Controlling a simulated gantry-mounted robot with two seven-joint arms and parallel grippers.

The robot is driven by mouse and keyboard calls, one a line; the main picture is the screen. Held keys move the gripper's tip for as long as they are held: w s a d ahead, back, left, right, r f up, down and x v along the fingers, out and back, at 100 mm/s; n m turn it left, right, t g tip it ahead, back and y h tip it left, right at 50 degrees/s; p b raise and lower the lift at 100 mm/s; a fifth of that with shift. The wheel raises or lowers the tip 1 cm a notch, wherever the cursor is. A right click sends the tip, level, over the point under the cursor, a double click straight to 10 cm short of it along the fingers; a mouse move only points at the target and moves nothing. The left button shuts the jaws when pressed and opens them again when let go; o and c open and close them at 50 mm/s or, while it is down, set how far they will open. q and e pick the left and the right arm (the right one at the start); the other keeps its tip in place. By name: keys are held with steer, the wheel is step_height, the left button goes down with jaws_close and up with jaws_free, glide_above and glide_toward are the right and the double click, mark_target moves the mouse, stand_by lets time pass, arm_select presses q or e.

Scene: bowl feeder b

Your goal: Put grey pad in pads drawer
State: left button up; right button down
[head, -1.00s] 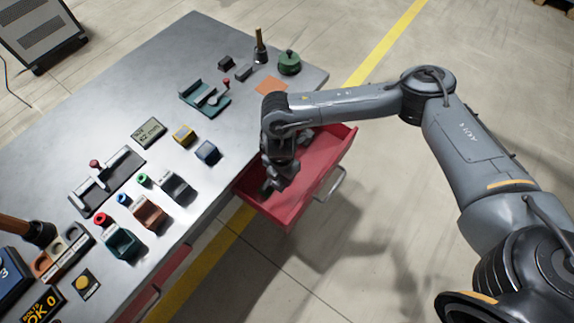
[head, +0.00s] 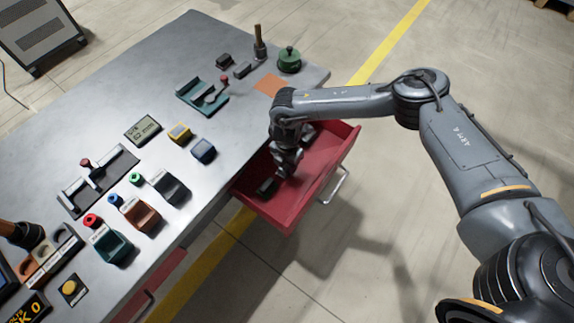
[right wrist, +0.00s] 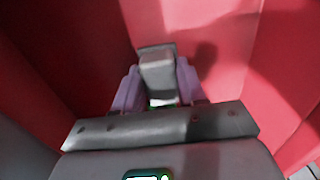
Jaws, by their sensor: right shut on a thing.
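The red drawer (head: 287,211) stands pulled out from the right side of the grey table. My right gripper (head: 284,173) is down inside it, pointing downward. In the right wrist view a grey pad (right wrist: 157,75) sits between the gripper's fingers (right wrist: 158,92), with red drawer walls around. A dark block (head: 266,187) lies in the drawer just left of the gripper. Another grey item (head: 307,131) shows partly behind the wrist at the drawer's far end. The contact between the held pad and the drawer floor is hidden.
The drawer handle (head: 334,187) sticks out right. Open floor lies beyond.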

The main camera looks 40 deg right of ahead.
steer(key=shift+f, duration=0.35)
steer(key=c, duration=0.6)
jaws_free()
steer(key=shift+c, duration=0.2)
step_height(320, 180, up, 12)
steer(key=p, duration=0.3)
steer(key=shift+r, duration=0.15)
